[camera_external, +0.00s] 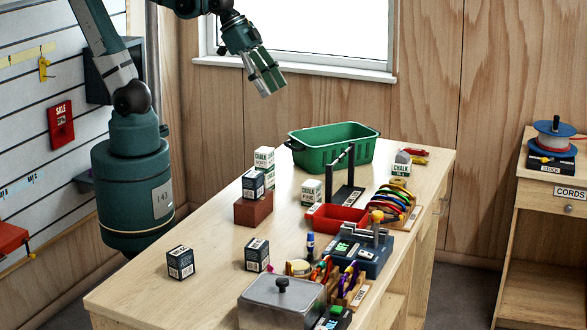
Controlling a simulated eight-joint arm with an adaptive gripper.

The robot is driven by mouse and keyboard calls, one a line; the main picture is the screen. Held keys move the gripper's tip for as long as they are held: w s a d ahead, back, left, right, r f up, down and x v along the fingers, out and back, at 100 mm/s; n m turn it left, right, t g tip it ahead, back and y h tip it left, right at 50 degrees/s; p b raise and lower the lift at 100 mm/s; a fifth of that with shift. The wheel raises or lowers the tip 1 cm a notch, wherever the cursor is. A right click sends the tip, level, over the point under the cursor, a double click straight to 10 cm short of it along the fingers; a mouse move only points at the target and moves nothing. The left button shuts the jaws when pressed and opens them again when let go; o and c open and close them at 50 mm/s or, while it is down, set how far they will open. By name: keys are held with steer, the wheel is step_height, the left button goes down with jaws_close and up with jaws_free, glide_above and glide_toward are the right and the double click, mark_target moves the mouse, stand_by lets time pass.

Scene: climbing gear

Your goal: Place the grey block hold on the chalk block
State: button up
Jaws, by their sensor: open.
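My gripper (272,86) is open and empty, high above the table in front of the window. White boxes marked CHALK stand on the table: a tall white stack (264,157) at the back left, one box (311,193) near the middle, and one (401,169) at the back right. A small greyish piece (403,157) shows at the top of the back right box; I cannot tell whether it is the grey block hold. Dark grey labelled blocks stand at the front left (180,262), front middle (257,255) and on a red-brown block (253,211). The upper dark block (253,184) partly hides the white stack.
A green crate (333,146) stands at the back. A black upright stand (344,190), red tray (338,217), rack of coloured rings (393,199), blue-grey device (357,252) and lidded clear box (281,302) crowd the right side. The front left is mostly clear.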

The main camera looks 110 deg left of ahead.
steer(key=s+d+f, duration=0.2)
steer(key=s+d, duration=0.2)
steer(key=s, duration=0.4)
steer(key=shift+s+d+f+t, duration=0.35)
steer(key=shift+s+t, duration=0.05)
